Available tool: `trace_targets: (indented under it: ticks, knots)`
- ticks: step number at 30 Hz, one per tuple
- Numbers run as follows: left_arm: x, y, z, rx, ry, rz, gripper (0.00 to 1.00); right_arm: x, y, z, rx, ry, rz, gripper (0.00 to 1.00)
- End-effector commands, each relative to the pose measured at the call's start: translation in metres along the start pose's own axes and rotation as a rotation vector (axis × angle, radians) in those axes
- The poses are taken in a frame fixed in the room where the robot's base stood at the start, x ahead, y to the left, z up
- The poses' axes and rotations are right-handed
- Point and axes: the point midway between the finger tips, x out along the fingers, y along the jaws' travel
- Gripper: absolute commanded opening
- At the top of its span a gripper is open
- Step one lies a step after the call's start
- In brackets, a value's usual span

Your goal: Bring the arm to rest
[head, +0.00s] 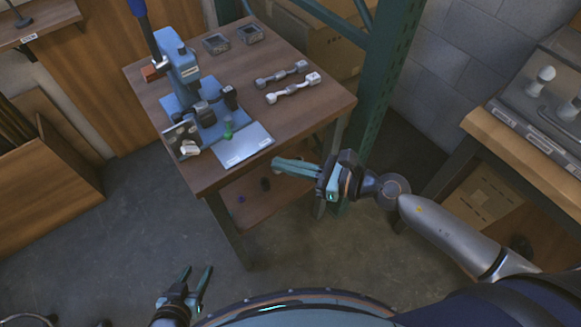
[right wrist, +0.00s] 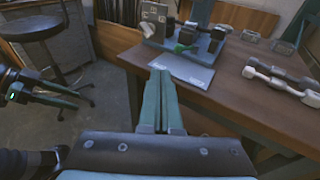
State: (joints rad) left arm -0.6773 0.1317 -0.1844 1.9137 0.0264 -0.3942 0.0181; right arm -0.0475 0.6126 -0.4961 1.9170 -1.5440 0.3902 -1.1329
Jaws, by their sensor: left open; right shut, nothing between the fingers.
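My right gripper (head: 278,167) is shut and empty. In the head view it is in the air off the near right side of the wooden table (head: 300,120), its arm coming in from the right. In the right wrist view its closed fingers (right wrist: 162,100) point toward the table's edge. My left gripper (head: 196,280) is open and empty at the bottom of the head view, over the floor and apart from the table. Dark fingers also show at the left of the right wrist view (right wrist: 55,95).
A blue press (head: 180,70) stands on the table with a grey plate (head: 243,145) before it. A green post (head: 385,85) stands at right, beside another bench (head: 520,150). A stool (right wrist: 35,30) is at left.

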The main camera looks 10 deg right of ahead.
Motion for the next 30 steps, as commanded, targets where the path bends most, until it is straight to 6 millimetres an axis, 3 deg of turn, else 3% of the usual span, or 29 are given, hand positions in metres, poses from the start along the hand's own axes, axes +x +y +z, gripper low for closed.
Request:
trace_targets:
  ticks: [6, 23, 26, 30]
  knots:
    - [0.001, 0.0, 0.001, 0.0, 0.001, 0.0, 0.5, -0.012, 0.004, 0.0, 0.0, -0.001, 0.0, 0.0]
    - [0.001, 0.0, 0.001, 0.0, 0.001, 0.0, 0.5, -0.012, 0.004, 0.001, 0.01, -0.003, -0.002, 0.0]
    - [0.001, 0.0, 0.001, -0.001, 0.001, 0.0, 0.5, -0.012, 0.005, 0.003, 0.117, -0.034, -0.022, 0.0]
    - [-0.001, 0.0, -0.001, -0.001, 0.0, 0.0, 0.5, -0.016, -0.002, 0.006, 0.553, -0.154, -0.108, 0.0]
